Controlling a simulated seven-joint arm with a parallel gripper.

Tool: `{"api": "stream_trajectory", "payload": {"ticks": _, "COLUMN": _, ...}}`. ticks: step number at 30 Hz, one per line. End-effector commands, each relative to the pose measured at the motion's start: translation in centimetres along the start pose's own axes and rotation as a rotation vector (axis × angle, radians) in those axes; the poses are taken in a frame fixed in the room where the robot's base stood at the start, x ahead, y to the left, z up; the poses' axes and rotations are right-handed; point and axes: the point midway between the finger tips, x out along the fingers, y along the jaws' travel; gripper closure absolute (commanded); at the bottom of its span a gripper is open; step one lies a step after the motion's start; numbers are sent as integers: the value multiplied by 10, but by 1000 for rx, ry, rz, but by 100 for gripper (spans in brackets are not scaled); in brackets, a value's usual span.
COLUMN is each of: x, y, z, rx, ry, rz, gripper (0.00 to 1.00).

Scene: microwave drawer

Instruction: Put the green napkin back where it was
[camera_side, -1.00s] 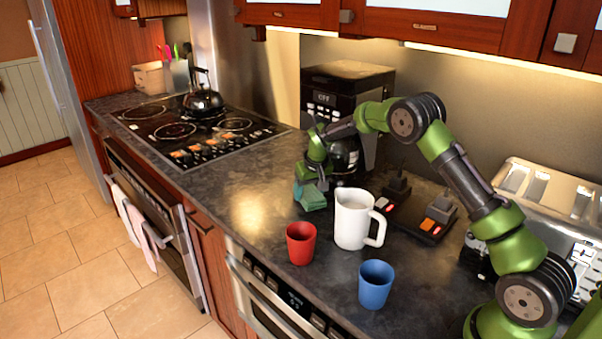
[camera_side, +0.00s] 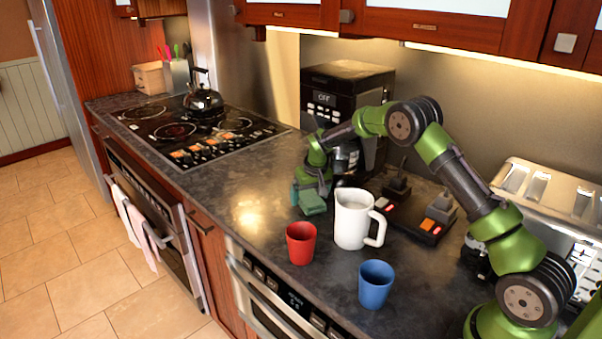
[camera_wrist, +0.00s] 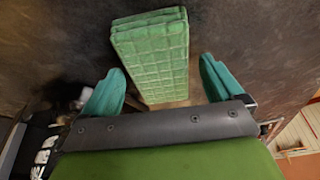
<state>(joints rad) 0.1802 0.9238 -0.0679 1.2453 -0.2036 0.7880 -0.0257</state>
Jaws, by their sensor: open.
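The green napkin (camera_side: 312,202) is a folded, checked cloth on the dark countertop, behind and left of the white pitcher (camera_side: 352,219). In the wrist view the napkin (camera_wrist: 152,55) lies ahead of and between my two teal fingers, with a gap on each side. My gripper (camera_side: 308,193) is low over the counter at the napkin, and its fingers are apart. It also shows open in the wrist view (camera_wrist: 160,92).
A red cup (camera_side: 301,243) and a blue cup (camera_side: 376,284) stand near the counter's front edge. A black coffee machine (camera_side: 345,100) is behind my gripper. A dark switch panel (camera_side: 420,222) is right of the pitcher. The counter toward the stove (camera_side: 190,130) is clear.

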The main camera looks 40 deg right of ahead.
Motion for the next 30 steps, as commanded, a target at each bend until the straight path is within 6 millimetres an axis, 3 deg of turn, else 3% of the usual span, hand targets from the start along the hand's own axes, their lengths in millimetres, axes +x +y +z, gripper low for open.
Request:
{"api": "stream_trajectory", "payload": {"ticks": 5, "x": -21, "y": 0, "z": -2, "rx": -1, "ry": 5, "rz": -1, "gripper": 6}}
{"api": "stream_trajectory", "payload": {"ticks": 15, "x": -93, "y": 0, "z": -1, "rx": 0, "ry": 4, "rz": -1, "gripper": 6}}
{"api": "stream_trajectory", "payload": {"ticks": 25, "x": -134, "y": -3, "z": 3, "rx": 2, "ry": 9, "rz": -11, "gripper": 6}}
{"api": "stream_trajectory", "payload": {"ticks": 30, "x": -197, "y": -16, "z": 30, "rx": 15, "ry": 50, "rz": -75, "gripper": 6}}
